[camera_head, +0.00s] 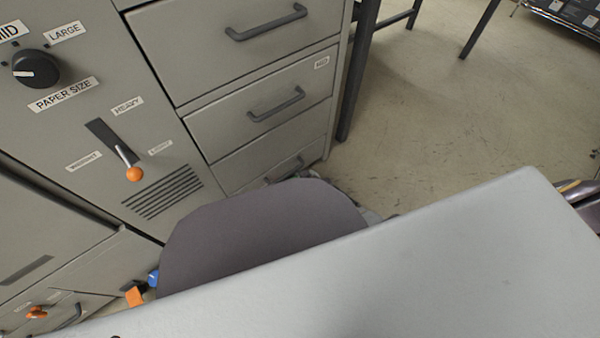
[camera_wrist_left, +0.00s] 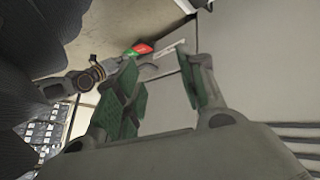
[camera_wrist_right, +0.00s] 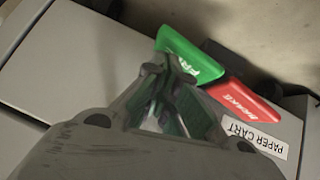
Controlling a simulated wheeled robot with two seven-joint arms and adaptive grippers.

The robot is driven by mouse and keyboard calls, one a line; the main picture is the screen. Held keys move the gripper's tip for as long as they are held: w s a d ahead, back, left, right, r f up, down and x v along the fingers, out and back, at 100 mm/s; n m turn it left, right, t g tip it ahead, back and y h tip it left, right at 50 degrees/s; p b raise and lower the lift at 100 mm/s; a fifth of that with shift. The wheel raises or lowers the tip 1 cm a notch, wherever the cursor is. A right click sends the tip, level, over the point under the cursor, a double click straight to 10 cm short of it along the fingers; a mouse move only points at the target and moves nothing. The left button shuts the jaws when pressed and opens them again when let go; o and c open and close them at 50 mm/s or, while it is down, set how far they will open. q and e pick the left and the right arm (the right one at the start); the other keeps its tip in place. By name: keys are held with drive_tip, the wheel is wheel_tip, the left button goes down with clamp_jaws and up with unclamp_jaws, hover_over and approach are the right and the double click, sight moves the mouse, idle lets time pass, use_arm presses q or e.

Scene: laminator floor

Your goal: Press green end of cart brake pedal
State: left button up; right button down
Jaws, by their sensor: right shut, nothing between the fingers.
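The cart brake pedal shows in the right wrist view, with a green end (camera_wrist_right: 188,54) and a red end (camera_wrist_right: 245,101) side by side at the edge of the grey paper cart (camera_wrist_right: 70,60). My right gripper (camera_wrist_right: 160,68) is shut and empty, its fingertips right at the green end and overlapping it in the picture. I cannot tell whether they touch. In the left wrist view the red end (camera_wrist_left: 143,48) and the green end (camera_wrist_left: 130,54) show small, beyond my left gripper (camera_wrist_left: 163,72), which is open and empty.
A white "PAPER CART" label (camera_wrist_right: 254,137) is beside the red end. In the head view, a grey panel with an orange-tipped lever (camera_head: 134,174) and a drawer cabinet (camera_head: 250,100) stand at left. A pale grey surface (camera_head: 400,275) fills the front. Open floor (camera_head: 440,120) lies behind.

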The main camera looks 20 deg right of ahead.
drive_tip(key=shift+d+f, duration=0.1)
drive_tip(key=shift+f, duration=0.1)
drive_tip(key=shift+w+f, duration=0.1)
drive_tip(key=shift+f, duration=0.05)
drive_tip(key=shift+d, duration=0.1)
use_arm(q)
drive_tip(key=shift+s+d+f, duration=0.1)
drive_tip(key=shift+s+f, duration=0.25)
drive_tip(key=shift+f, duration=0.3)
drive_tip(key=shift+w+r, duration=0.1)
drive_tip(key=shift+w, duration=0.05)
